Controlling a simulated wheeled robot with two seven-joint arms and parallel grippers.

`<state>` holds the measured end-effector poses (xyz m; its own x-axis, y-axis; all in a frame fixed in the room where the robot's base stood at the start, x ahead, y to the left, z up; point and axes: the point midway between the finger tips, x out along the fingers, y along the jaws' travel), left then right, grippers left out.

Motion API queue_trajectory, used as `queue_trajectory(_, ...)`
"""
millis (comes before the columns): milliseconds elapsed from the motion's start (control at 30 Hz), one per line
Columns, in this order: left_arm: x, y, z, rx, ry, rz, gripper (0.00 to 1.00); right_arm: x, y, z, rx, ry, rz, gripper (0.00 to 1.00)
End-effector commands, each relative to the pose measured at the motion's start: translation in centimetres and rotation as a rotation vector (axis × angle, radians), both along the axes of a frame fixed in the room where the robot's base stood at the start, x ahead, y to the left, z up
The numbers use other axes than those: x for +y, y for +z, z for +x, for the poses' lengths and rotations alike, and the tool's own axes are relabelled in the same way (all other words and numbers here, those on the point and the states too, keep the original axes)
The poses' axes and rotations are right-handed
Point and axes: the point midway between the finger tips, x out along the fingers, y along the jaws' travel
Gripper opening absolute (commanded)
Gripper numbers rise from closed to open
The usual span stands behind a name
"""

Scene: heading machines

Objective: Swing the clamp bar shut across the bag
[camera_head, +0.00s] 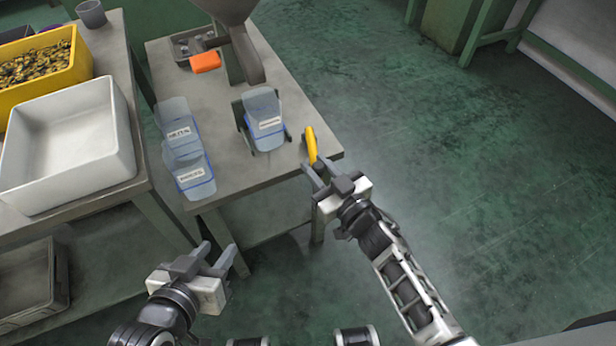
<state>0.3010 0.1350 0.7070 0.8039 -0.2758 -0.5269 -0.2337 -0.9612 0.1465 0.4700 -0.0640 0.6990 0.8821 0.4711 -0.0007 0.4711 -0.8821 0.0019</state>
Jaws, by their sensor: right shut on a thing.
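A clear bag (263,108) with a white label stands upright in a dark holder (246,126) on the grey table. The yellow piece (311,144), which looks like the clamp bar's handle, stands at the table's right edge, to the right of the bag and apart from it. My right gripper (315,168) is shut on the lower end of this yellow piece. The rest of the bar is hidden or too small to tell. My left gripper (218,258) is open and empty, in front of the table's near edge.
A white bin (70,145) and a yellow bin (45,65) stand on the left table. The floor to the right is clear.

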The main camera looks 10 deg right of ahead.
Motion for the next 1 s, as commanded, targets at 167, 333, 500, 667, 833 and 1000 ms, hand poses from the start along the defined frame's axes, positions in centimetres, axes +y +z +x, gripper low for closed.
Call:
queue_trajectory(167, -0.1, 0.5, 0.2, -0.012, 0.0, -0.003, 0.36, -0.2, 0.2, 0.2, -0.003, -0.015, 0.003, 0.0)
queue_trajectory(333, -0.1, 1.0, 0.5, -0.026, 0.0, -0.006, 0.36, 0.0, 0.2, 0.1, -0.003, -0.01, 0.004, 0.0)
queue_trajectory(500, -0.1, 1.1, 0.5, -0.026, 0.0, -0.006, 0.36, 0.1, 0.1, 0.1, -0.001, -0.008, 0.003, 0.45)
queue_trajectory(667, -0.2, 1.1, 0.5, -0.026, 0.0, -0.006, 0.36, 0.1, 0.1, 0.1, 0.0, -0.008, 0.002, 0.45)
queue_trajectory(833, -0.2, 0.9, 0.4, -0.02, 0.0, -0.006, 0.36, -0.3, 0.0, -0.5, 0.001, -0.009, 0.002, 0.45)
queue_trajectory(1000, -0.1, 0.8, 0.3, -0.01, 0.0, -0.005, 0.36, -1.7, 0.0, -3.2, 0.004, -0.008, 0.0, 0.45)
